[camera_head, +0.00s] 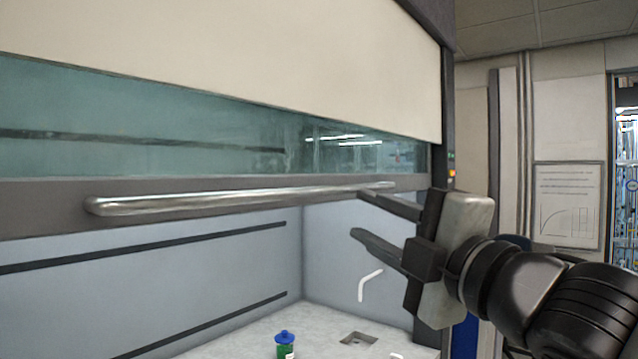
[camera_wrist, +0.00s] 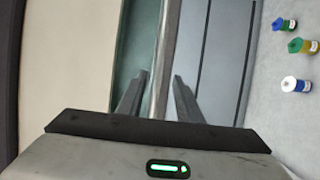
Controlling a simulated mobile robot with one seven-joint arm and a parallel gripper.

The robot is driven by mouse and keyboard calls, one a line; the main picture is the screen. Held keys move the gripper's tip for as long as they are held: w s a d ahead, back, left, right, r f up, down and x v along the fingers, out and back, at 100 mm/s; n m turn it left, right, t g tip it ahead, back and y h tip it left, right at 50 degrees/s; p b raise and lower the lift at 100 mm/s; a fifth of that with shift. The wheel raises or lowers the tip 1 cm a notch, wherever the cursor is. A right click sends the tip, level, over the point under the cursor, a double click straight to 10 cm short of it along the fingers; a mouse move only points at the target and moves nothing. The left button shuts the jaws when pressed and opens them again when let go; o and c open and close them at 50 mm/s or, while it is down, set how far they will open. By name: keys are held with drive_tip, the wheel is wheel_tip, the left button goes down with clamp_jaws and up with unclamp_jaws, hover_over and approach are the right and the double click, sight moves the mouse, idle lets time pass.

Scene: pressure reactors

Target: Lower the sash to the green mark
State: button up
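The fume hood sash (camera_head: 200,125) is a glass pane with a grey bottom rail (camera_head: 40,212), raised above the work surface. A silver bar handle (camera_head: 240,198) runs along the rail; it also shows in the wrist view (camera_wrist: 163,45). My gripper (camera_head: 364,215) is open near the handle's right end. One finger is at bar height and the other is below it. In the wrist view the bar lies in line with the gap between my fingers (camera_wrist: 160,76); contact cannot be told. Small green and orange spots (camera_head: 452,165) show on the right post; whether the green one is the mark is unclear.
Inside the hood, a green bottle with a blue cap (camera_head: 285,346) stands on the pale work surface (camera_head: 320,325). The wrist view shows several small capped bottles (camera_wrist: 296,85) there. A white bent tube (camera_head: 368,284) is on the inner wall. A cream panel (camera_head: 220,50) covers the upper front.

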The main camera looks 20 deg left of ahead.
sight(316, 193)
drive_tip(key=p+x, duration=0.1)
drive_tip(key=x, duration=1.5)
drive_tip(key=shift+f+p, duration=0.1)
drive_tip(key=shift+p, duration=0.25)
clamp_jaws()
